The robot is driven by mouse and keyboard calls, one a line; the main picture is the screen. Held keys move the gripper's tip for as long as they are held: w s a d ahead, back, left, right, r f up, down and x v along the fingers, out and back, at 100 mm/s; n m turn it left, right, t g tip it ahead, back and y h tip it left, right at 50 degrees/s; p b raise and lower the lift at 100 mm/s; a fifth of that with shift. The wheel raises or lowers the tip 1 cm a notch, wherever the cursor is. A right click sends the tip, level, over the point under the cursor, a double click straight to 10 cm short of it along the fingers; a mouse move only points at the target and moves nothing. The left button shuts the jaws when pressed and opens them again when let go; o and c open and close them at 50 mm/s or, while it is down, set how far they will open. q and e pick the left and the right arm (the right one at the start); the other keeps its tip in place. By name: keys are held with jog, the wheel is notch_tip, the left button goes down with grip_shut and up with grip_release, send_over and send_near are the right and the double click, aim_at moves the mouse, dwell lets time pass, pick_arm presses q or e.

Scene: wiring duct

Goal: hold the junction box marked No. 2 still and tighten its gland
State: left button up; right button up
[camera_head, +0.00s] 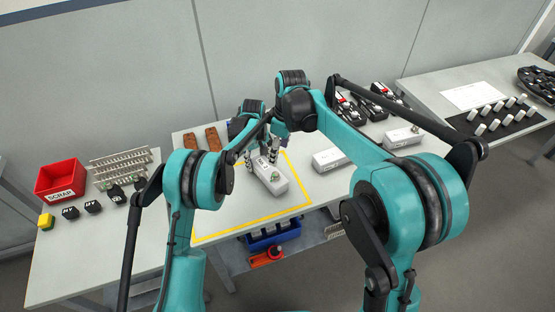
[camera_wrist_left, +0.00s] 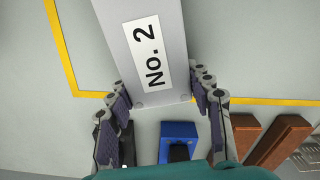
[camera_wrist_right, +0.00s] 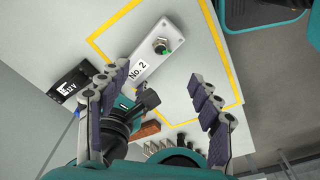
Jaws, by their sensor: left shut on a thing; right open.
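The junction box marked No. 2 (camera_head: 267,173) is a pale grey block lying inside the yellow outline on the middle table. Its label (camera_wrist_left: 152,55) faces the left wrist camera. My left gripper (camera_head: 248,156) is shut on the box, with a finger on each side of its label end (camera_wrist_left: 160,95). The gland (camera_wrist_right: 162,46), a round metal fitting with a green part, sits on the box's top toward the other end. My right gripper (camera_wrist_right: 160,85) is open and empty, above and apart from the box. In the head view my right fingertips (camera_head: 273,150) overlap the box's far side.
Two similar pale boxes (camera_head: 330,158) (camera_head: 402,138) stand to the right. Brown blocks (camera_head: 211,137) lie behind my left gripper. A red SCRAP bin (camera_head: 60,181) and metal rails (camera_head: 120,166) are on the left table. A blue bin (camera_head: 272,236) is below. The yellow outline's front area is clear.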

jog(key=shift+r, duration=0.5)
jog(key=shift+r, duration=0.1)
notch_tip(320, 180, up, 7)
dwell(0.6)
dwell(0.5)
pick_arm(q)
jog(key=o, duration=1.4)
